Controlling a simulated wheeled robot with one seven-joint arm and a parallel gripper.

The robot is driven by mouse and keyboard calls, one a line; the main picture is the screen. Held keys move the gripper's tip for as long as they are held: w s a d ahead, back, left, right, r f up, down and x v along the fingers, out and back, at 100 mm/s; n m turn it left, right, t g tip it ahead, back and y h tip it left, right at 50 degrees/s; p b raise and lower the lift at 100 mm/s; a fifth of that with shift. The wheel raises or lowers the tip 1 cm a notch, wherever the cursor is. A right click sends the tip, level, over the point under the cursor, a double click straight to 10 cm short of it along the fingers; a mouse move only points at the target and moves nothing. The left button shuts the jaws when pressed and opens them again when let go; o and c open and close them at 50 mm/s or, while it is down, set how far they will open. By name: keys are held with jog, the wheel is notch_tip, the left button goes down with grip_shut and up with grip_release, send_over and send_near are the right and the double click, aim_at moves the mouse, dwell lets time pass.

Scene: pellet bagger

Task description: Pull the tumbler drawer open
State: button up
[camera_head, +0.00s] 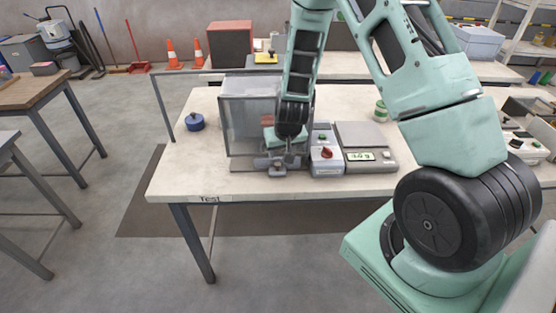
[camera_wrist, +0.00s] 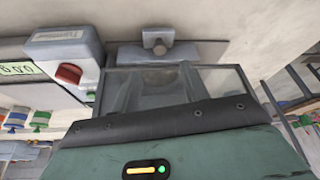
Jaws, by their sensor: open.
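The tumbler is a clear-walled box (camera_head: 240,125) with a grey frame on the table, partly hidden by my arm. Low on its near side is a grey drawer front (camera_head: 277,168) with a small knob. My gripper (camera_head: 287,150) points down close to the drawer front, open and apparently empty. Whether a finger touches the knob cannot be told.
A scale (camera_head: 365,150) with a lit display stands right of the control box. A blue round weight (camera_head: 194,121) and a green-banded jar (camera_head: 381,110) stand on the table (camera_head: 180,170). The floor before the table is clear.

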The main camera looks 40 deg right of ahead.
aim_at(278, 164)
jog(key=p+x, duration=0.1)
jog(key=x, duration=0.7)
jog(key=shift+p, duration=0.4)
grip_shut()
